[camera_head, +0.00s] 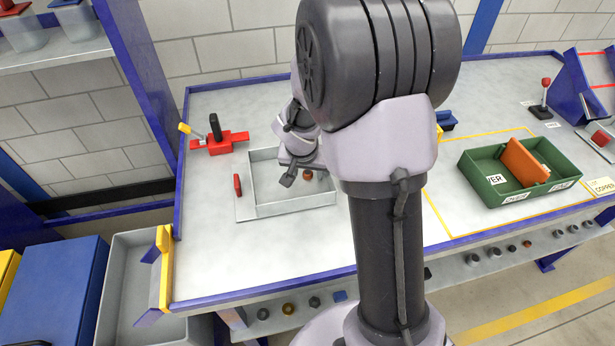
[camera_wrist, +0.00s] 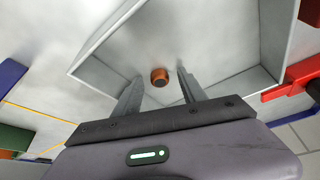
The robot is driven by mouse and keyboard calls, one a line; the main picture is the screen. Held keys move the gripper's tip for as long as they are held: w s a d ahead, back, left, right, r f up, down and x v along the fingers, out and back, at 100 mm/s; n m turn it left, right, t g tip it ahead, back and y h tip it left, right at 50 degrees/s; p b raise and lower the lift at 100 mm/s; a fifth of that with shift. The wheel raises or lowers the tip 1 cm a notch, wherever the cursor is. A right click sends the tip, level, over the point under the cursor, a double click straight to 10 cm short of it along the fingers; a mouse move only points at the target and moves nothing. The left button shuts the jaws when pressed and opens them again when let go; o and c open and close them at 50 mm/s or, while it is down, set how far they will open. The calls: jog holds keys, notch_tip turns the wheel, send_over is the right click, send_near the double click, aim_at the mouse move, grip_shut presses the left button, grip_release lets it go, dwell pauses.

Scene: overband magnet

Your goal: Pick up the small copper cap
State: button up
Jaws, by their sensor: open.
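The small copper cap (camera_wrist: 160,77) lies on the floor of a shallow grey tray (camera_wrist: 107,31). It is a short, round, orange-brown piece with a darker top. In the wrist view my gripper (camera_wrist: 155,84) is open, with one finger on each side of the cap and a gap to each. I cannot tell how far above the tray floor the fingertips are. In the head view the tray (camera_head: 253,181) stands on the left half of the bench, and my gripper (camera_head: 298,181) reaches over it. A small brown piece, likely the cap (camera_head: 307,174), shows beside the gripper.
A red clamp (camera_head: 222,143) stands behind and left of the tray, and a small red block (camera_head: 237,184) is at its left. A green divided bin (camera_head: 480,178) with an orange-brown plate (camera_head: 524,160) stands at right. The tray's raised walls surround the cap.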

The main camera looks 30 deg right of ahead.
grip_shut()
jog(key=shift+r, duration=0.1)
